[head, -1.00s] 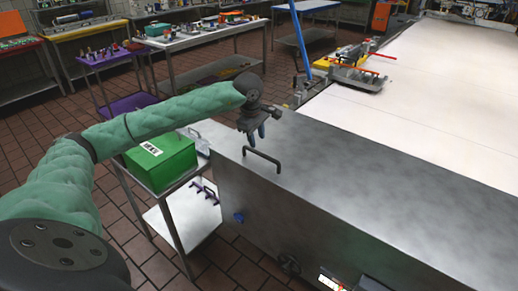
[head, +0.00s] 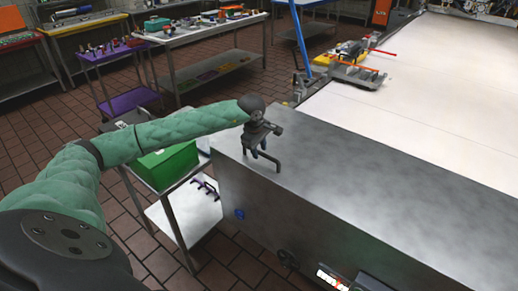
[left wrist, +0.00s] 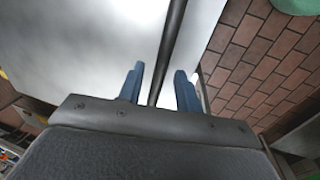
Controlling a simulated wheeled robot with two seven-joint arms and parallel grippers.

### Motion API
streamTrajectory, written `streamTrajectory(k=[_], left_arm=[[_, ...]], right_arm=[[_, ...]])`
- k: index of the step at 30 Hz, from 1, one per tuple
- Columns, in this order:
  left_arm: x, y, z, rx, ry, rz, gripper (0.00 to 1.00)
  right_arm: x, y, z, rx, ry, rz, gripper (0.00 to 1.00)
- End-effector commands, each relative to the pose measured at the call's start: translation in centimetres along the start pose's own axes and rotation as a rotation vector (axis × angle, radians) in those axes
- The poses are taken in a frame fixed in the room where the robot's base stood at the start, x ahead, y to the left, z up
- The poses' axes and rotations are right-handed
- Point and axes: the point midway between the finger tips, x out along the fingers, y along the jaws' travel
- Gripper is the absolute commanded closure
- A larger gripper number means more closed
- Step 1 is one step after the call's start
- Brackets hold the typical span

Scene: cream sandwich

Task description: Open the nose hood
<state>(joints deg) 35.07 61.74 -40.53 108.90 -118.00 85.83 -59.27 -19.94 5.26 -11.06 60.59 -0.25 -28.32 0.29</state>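The nose hood (head: 345,170) is a large grey metal box cover, and it sits shut on the machine. Its dark bar handle (head: 274,161) stands on the top near the left end. My left gripper (head: 254,154) is over the handle and hides part of it. In the left wrist view the two blue fingers (left wrist: 159,88) are open, with the dark handle bar (left wrist: 172,45) running between them. I see a gap on each side of the bar. Whether the fingertips reach below the bar, I cannot tell. My right gripper is out of view.
A cart (head: 172,221) with a green box (head: 166,164) stands close to the hood's left side, under my left arm. A white conveyor surface (head: 430,95) lies behind the hood.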

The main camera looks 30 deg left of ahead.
Motion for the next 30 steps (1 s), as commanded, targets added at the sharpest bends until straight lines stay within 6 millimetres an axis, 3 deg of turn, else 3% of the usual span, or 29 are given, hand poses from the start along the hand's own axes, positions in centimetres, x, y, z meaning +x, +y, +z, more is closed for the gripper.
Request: streamTrajectory(k=[1,5,17,23,30], left_arm=[[0.0,0.0,0.0,0.0,0.0,0.0,0.76],[0.0,0.0,0.0,0.0,0.0,0.0,1.0],[-0.8,0.4,0.0,0.0,-0.001,0.003,1.0],[-3.1,1.6,0.0,0.0,0.0,0.007,1.0],[-7.4,4.6,-0.1,-0.001,0.0,0.01,1.0]], right_arm=[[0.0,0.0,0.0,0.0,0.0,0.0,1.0],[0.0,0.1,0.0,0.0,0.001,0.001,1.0],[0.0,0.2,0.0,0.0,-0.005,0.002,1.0],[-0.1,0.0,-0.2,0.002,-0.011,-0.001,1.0],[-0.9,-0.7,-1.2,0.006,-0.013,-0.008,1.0]])
